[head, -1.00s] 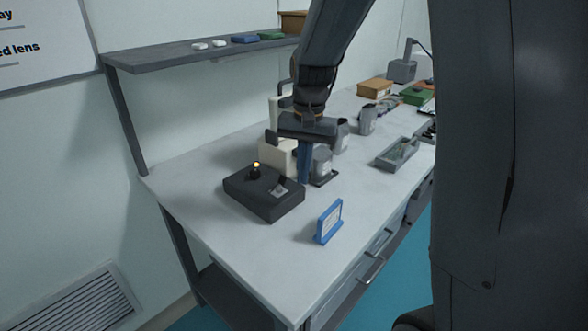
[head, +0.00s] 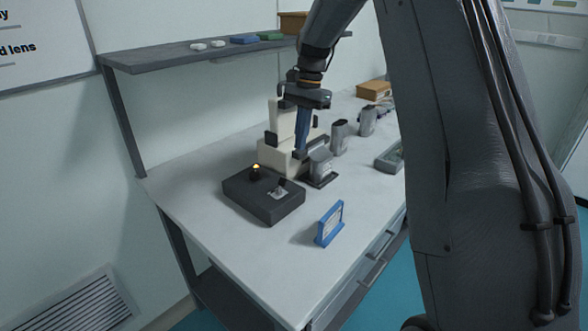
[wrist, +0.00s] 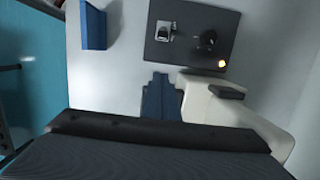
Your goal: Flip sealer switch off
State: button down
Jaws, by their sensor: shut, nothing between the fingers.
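A black control box (head: 250,197) sits on the white table. A small toggle switch on a light plate (head: 279,190) is on its top, and a lit yellow lamp (head: 256,167) stands beside it. In the wrist view the switch (wrist: 165,31) and the glowing orange lamp (wrist: 222,64) show on the dark box (wrist: 190,55). I cannot clearly tell the lever's tilt. The cream-coloured machine, apparently the sealer (head: 282,125), stands behind the box.
A blue-framed stand (head: 329,224) is near the table's front edge. Grey cups (head: 339,136) and a grey tray (head: 389,158) lie to the right. A shelf (head: 170,57) runs along the wall. The table (head: 190,180) is bare left of the box.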

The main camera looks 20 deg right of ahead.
aim_at(282, 182)
jog(key=f+p, duration=0.1)
jog(key=f, duration=0.2)
jog(key=a+f+p, duration=0.1)
jog(key=f, duration=0.1)
jog(key=s+f+p, duration=0.1)
jog(key=f, duration=0.2)
jog(key=shift+a+f, duration=0.15)
jog(key=shift+f, duration=0.2)
jog(key=shift+s+a+f+p, duration=0.25)
jog(key=shift+f+p, duration=0.15)
jog(key=shift+f, duration=0.1)
jog(key=shift+s+a+r+p, duration=0.5)
jog(key=shift+a+r+p, duration=0.1)
jog(key=shift+a+r, duration=0.2)
jog(key=shift+s+a+r+p, duration=0.15)
jog(key=shift+s+a+p, duration=0.15)
jog(key=shift+a, duration=0.2)
